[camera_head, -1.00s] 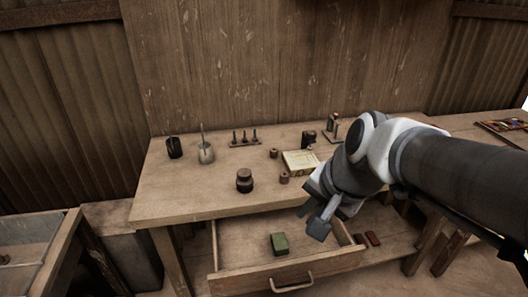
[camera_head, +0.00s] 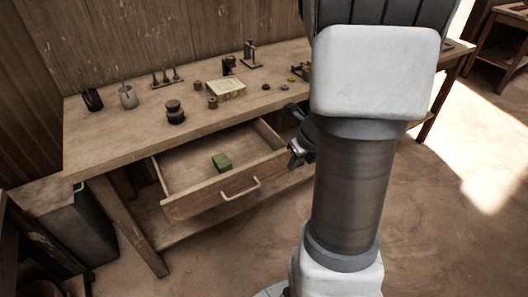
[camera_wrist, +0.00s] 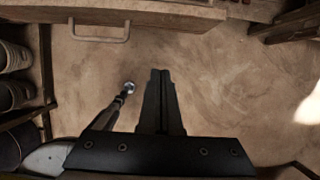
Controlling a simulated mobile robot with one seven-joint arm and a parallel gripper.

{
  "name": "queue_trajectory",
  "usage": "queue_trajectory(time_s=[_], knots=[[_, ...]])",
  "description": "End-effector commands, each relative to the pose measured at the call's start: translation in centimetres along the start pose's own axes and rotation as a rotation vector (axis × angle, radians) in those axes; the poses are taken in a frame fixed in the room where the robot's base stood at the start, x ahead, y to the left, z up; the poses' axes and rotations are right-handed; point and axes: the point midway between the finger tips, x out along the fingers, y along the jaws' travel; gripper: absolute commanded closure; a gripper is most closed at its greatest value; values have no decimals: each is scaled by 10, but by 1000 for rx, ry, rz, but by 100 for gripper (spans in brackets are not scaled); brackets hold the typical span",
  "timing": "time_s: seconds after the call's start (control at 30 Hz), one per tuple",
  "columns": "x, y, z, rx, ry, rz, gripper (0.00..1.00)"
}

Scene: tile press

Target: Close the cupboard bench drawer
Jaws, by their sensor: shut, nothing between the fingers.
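The cupboard bench drawer (camera_head: 213,199) stands pulled out from under the bench top, with its wooden front and curved metal handle (camera_head: 240,190) facing me. A green block (camera_head: 222,162) lies inside it. In the wrist view the drawer front (camera_wrist: 160,17) runs along the top edge, with the handle (camera_wrist: 99,36) at upper left. My gripper (camera_wrist: 160,73) is shut and empty, its fingers pointing towards the drawer front with floor visible between. In the head view my arm hides most of the gripper; dark parts of it show just right of the drawer.
The bench top (camera_head: 120,135) holds two cups, a dark round pot (camera_head: 175,112), a peg rack, a pale box (camera_head: 226,89) and small tools. The floor (camera_head: 440,220) to the right is clear. A dark bin (camera_head: 80,235) stands at the left.

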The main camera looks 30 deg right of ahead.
Motion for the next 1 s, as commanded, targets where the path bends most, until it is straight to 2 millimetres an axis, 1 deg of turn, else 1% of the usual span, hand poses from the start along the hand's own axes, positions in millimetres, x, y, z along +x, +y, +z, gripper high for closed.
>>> queue_trajectory(time_s=[0.17, 0.4, 0.57, 0.63, 0.7, 0.8, 1.0], knots=[[25, 0, -2, 1, 2, 1, 100], [74, 1, -3, -2, 2, 2, 100], [104, 0, -2, -1, 2, 1, 100], [102, 1, 12, -7, -1, 1, 100], [106, 1, 22, -7, -1, 1, 100], [110, 1, 31, -6, 0, 1, 100], [112, 1, 38, -4, 0, 1, 100]])
